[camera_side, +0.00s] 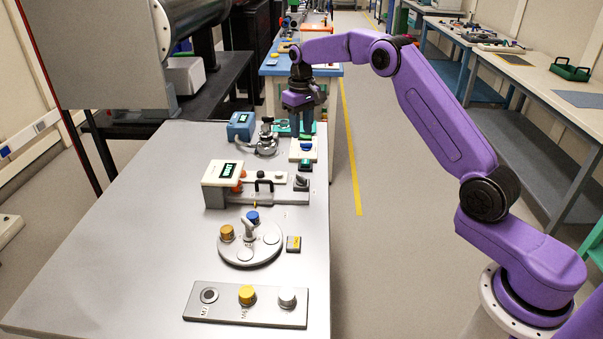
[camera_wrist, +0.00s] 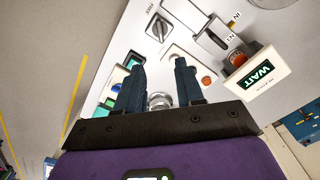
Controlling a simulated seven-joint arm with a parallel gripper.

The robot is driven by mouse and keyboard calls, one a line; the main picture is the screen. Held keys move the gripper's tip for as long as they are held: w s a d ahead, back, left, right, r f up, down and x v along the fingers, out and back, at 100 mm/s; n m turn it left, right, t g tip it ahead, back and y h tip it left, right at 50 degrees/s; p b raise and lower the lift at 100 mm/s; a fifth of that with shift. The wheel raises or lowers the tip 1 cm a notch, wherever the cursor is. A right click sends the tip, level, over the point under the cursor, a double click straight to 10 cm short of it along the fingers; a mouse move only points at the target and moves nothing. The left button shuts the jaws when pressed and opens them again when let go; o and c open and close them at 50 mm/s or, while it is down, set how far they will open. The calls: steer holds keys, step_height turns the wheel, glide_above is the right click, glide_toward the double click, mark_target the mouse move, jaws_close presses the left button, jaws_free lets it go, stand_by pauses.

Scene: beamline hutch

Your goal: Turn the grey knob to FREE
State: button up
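The grey knob (camera_wrist: 160,28) shows in the wrist view, dark, on a pale plate beyond my fingertips. A small label that seems to read FREE lies near its top left. The knob's bar looks tilted, and I cannot tell which mark it points at. In the side view the knob (camera_side: 301,183) is small, at the right end of the panel with the slider. My gripper (camera_wrist: 156,62) has its two dark fingers spread apart with no object held between them. In the side view my gripper (camera_side: 302,122) hangs fingers down over the table's far end, beyond the knob and apart from it.
A WAIT display box (camera_wrist: 265,75) stands right of a slider (camera_wrist: 213,38). A blue box (camera_side: 241,125) and a pad with a blue button (camera_side: 304,149) lie near my gripper. A round turntable (camera_side: 249,243) and a control plate (camera_side: 246,304) lie nearer. The table's left is bare.

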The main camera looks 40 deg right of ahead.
mark_target(301, 177)
step_height(301, 177, down, 16)
steer(key=shift+r, duration=0.1)
stand_by(0.4)
jaws_close()
